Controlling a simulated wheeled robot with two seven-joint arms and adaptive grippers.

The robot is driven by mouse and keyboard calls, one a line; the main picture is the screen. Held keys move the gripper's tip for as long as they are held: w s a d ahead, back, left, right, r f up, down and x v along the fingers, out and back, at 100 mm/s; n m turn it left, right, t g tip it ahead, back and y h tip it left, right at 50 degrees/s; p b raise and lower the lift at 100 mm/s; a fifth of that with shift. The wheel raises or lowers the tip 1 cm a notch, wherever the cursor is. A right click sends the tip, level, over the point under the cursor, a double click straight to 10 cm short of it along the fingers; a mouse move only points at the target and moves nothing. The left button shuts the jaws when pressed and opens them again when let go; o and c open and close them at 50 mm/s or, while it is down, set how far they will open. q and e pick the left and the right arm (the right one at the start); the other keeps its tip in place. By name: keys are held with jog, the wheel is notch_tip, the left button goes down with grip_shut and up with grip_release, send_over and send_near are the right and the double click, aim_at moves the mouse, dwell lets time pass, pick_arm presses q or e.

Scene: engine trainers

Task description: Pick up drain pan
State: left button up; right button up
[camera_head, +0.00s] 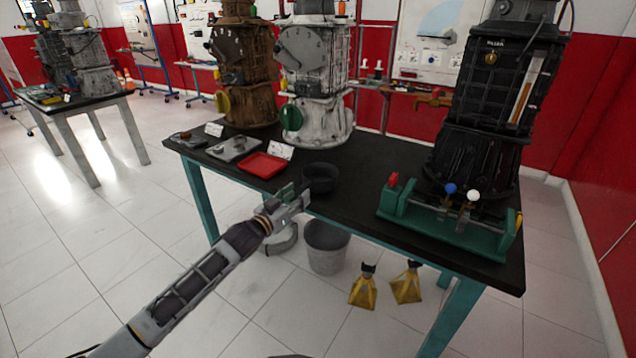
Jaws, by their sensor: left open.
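A round black pan (321,179), which looks like the drain pan, sits on the black tabletop (372,170) near its front edge. My left gripper (298,197) reaches in from the lower left and is open, at the front edge of the table just left of and in front of the pan. It overlaps the table edge in the picture, and I cannot tell whether it touches the pan. The pan's lower left side is close behind the fingers. My right gripper is not in view.
A red tray (263,165) and a grey tray (234,148) lie left of the pan. Engine units, brown (245,70), white (316,80) and black (485,110), stand behind. A green fixture (440,222) is at right. A grey bucket (327,247) and yellow stands (364,289) are below.

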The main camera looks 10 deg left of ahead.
aim_at(302, 188)
pick_arm(q)
jog(key=shift+w+d, duration=0.1)
jog(key=shift+w, duration=0.15)
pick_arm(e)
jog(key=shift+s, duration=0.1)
pick_arm(q)
jog(key=shift+w, duration=0.15)
jog(key=shift+w+r, duration=0.1)
jog(key=shift+w, duration=0.05)
jog(key=shift+b+x, duration=0.45)
jog(key=shift+x, duration=0.3)
jog(key=shift+w+d+r, duration=0.1)
jog(key=shift+w, duration=0.7)
jog(key=shift+w+d+b, duration=0.25)
jog(key=shift+w+b, duration=0.15)
jog(key=shift+w, duration=0.25)
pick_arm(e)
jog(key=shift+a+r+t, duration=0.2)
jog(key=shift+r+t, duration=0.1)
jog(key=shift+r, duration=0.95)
pick_arm(q)
jog(key=shift+c, duration=0.3)
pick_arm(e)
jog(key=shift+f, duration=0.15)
